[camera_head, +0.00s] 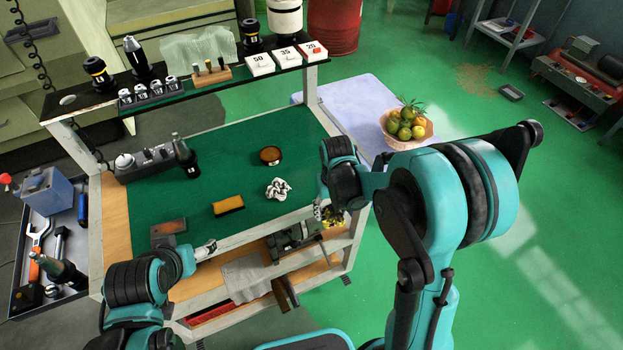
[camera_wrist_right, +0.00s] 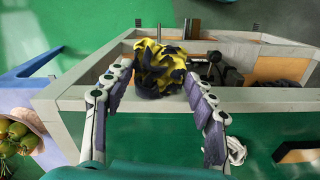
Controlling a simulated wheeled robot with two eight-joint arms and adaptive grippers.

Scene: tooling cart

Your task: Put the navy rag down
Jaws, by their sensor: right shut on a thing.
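The navy rag (camera_wrist_right: 158,68), a crumpled navy and yellow bundle, is between the fingertips of my right gripper (camera_wrist_right: 160,80), which is shut on it. In the head view the rag (camera_head: 332,216) shows partly below the right wrist, near the cart's front right corner. In the wrist view it overlaps the cart's pale frame edge; its height above it is hard to tell. My left gripper (camera_head: 207,250) is near the cart's front left edge, small and partly hidden by its own wrist, so its jaw state is unclear.
The green cart top (camera_head: 225,165) holds a crumpled white rag (camera_head: 278,188), a yellow-edged black block (camera_head: 228,206), a round amber-brown dish (camera_head: 270,155) and a brown-grey block (camera_head: 169,227). A vise (camera_head: 293,240) sits below the front edge. The top has bare room between these things.

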